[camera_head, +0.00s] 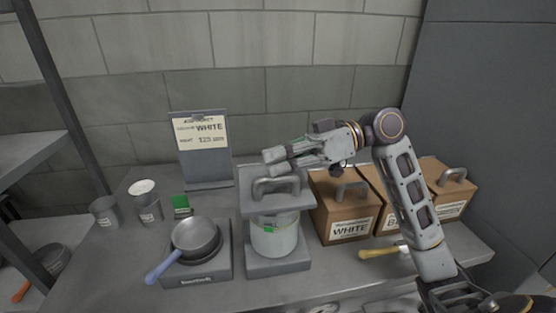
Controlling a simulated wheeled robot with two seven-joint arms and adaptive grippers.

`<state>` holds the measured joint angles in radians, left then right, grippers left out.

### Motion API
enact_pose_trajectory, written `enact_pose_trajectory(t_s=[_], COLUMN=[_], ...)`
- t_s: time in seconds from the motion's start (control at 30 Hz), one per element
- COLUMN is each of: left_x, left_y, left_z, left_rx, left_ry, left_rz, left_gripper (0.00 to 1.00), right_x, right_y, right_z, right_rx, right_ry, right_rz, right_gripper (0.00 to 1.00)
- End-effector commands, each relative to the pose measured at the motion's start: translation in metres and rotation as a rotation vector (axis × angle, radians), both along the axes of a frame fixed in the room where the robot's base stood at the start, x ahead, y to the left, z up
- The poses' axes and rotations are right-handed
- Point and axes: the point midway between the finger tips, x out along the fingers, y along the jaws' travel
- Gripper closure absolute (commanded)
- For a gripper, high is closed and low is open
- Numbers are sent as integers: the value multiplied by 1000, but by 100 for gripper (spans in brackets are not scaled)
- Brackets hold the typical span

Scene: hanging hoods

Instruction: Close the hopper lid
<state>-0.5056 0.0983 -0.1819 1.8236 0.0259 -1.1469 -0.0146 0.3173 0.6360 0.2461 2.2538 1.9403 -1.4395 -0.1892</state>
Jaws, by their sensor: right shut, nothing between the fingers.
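Several brown boxes with handled lids stand at the right back of the counter. The nearest is the box labelled WHITE (345,224); its lid (338,190) lies on top with a grey handle, and I see no clear gap under it. My right gripper (268,161) is shut and empty, pointing left. In the picture it is just above the grey handle (276,187) of a grey stand (278,203); I cannot tell whether it touches. My right arm partly hides the middle box (380,205). My left gripper is not in view.
A white-grey pot (274,239) sits in the stand. To its left, a pan (196,238) rests on a scale (205,275). A yellow-handled tool (378,253) lies before the boxes.

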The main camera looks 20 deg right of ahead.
Motion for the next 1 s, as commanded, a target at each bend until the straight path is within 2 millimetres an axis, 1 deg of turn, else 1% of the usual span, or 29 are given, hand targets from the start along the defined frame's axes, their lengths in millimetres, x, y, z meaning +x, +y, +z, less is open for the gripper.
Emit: enact_pose_trajectory(t_s=[0.23, 0.77, 0.87, 1.0], left_x=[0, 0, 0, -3], left_y=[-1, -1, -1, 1], left_z=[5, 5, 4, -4], left_rx=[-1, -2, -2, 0], left_ry=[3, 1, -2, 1], left_rz=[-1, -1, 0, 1], left_gripper=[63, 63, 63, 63], right_x=[0, 0, 0, 1], right_y=[0, 0, 1, 2], right_z=[-1, -1, 1, 3], right_rx=[0, -1, -1, -1], right_ry=[0, 0, 0, 0], right_rz=[0, 0, 0, 0], right_gripper=[100, 100, 100, 100])
